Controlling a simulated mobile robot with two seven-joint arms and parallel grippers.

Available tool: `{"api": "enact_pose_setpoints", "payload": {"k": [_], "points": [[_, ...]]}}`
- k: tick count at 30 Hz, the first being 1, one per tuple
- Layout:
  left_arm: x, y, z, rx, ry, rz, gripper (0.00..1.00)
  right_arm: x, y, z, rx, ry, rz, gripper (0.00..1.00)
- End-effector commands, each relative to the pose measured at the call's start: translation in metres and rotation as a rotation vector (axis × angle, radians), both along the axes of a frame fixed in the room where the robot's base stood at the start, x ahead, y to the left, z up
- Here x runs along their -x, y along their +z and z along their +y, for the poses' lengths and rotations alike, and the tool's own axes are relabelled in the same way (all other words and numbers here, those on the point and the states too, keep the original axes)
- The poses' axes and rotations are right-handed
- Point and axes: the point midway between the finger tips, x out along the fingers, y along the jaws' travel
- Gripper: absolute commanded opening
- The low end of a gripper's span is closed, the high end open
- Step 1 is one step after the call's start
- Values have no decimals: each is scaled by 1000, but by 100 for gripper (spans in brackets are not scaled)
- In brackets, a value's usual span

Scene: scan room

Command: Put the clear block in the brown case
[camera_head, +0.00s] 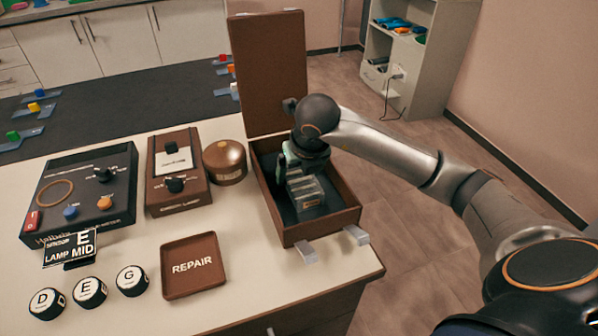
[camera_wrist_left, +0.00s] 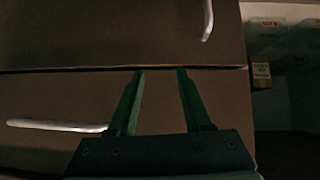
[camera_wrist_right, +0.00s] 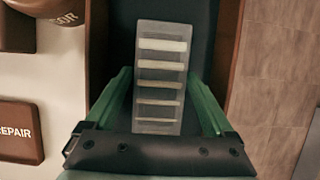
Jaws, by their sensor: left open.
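The clear block (camera_head: 305,190), with pale bars across it, is inside the open brown case (camera_head: 347,219). It also shows in the right wrist view (camera_wrist_right: 161,75). My right gripper (camera_head: 303,165) reaches down into the case over the block's far end. In the right wrist view its green fingers (camera_wrist_right: 160,73) stand apart, one on each side of the block, with a gap at the left. Whether the block lies flat on the dark lining is hard to tell. My left gripper (camera_wrist_left: 161,72) is open and empty in front of brown drawer fronts.
The case's lid (camera_head: 268,72) stands upright behind it. Left of the case are a round brown tin (camera_head: 225,163), a brown meter box (camera_head: 177,185) and a black meter (camera_head: 80,190). A REPAIR tray (camera_head: 193,266) and lettered knobs (camera_head: 88,292) sit in front. Two latches (camera_head: 356,235) jut from the case front.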

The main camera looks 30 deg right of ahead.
Motion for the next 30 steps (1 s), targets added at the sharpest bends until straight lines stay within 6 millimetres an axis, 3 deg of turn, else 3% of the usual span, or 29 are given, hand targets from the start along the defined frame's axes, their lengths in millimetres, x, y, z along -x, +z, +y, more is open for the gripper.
{"api": "enact_pose_setpoints", "payload": {"k": [3, 13, 24, 30], "points": [[0, 0, 0, 0, 0, -1, 50, 0, 0, 0, 0, 0, 0, 100], [-1, 3, 0, 0, -1, -2, 50, 1, 8, 1, 0, 0, -3, 100], [-1, 9, 3, -3, 6, -11, 50, 28, 77, 7, 0, 1, -6, 100], [1, 9, 7, -8, 12, -7, 50, 40, 104, 10, -1, -1, -3, 100]]}}
